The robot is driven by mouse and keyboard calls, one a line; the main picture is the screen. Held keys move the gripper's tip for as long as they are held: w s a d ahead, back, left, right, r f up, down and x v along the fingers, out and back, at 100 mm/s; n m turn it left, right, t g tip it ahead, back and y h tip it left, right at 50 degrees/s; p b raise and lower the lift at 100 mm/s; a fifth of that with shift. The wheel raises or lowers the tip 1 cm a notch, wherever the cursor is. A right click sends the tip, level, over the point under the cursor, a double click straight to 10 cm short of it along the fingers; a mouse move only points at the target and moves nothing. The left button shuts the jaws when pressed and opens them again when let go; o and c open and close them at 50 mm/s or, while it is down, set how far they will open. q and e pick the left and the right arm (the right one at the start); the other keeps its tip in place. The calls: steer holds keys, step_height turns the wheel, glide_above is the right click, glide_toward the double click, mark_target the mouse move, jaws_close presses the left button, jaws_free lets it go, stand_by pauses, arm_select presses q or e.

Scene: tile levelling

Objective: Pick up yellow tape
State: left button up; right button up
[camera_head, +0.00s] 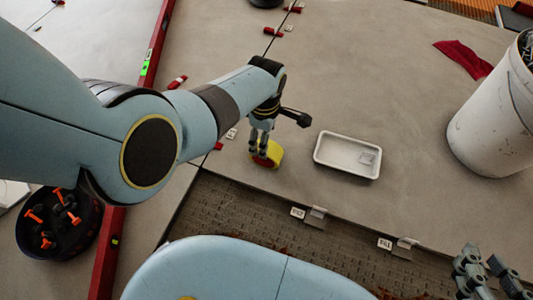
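The yellow tape (275,151) is a small roll with red on it, on the grey tiles near the middle of the head view. My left gripper (260,147) reaches down to it from above, with its fingers at the tape's left side and partly over it. I cannot tell whether the fingers are closed on the tape or only beside it. My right gripper (487,277) is at the bottom right corner, away from the tape. Its fingers are apart and nothing shows between them.
A white tray (333,165) with a small item lies right of the tape. A white bucket (492,125) and red cloth (463,58) are farther right. A red level (110,245) and dark bowl (68,245) are at left. Tagged metal clips (316,216) line the tile edge.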

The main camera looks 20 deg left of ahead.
arm_select(q)
steer(key=f, duration=0.1)
steer(key=f+b, duration=0.1)
steer(key=b, duration=0.1)
steer(key=shift+s+d+f, duration=0.2)
steer(key=shift+d+f, duration=0.05)
steer(key=shift+f, duration=0.15)
steer(key=shift+f+b, duration=0.65)
steer(key=shift+f, duration=0.3)
arm_select(e)
steer(key=w+a+r+n+t+y, duration=0.1)
steer(key=w+r+t, duration=0.4)
steer(key=r, duration=0.5)
steer(key=w+a+r+n+t+y, duration=0.1)
steer(key=w+r+t, duration=0.3)
steer(key=r, duration=0.6)
steer(key=shift+w+a+t+y, duration=0.15)
steer(key=shift+w+t+y, duration=0.3)
steer(key=shift+t, duration=0.25)
arm_select(q)
steer(key=c, duration=1.1)
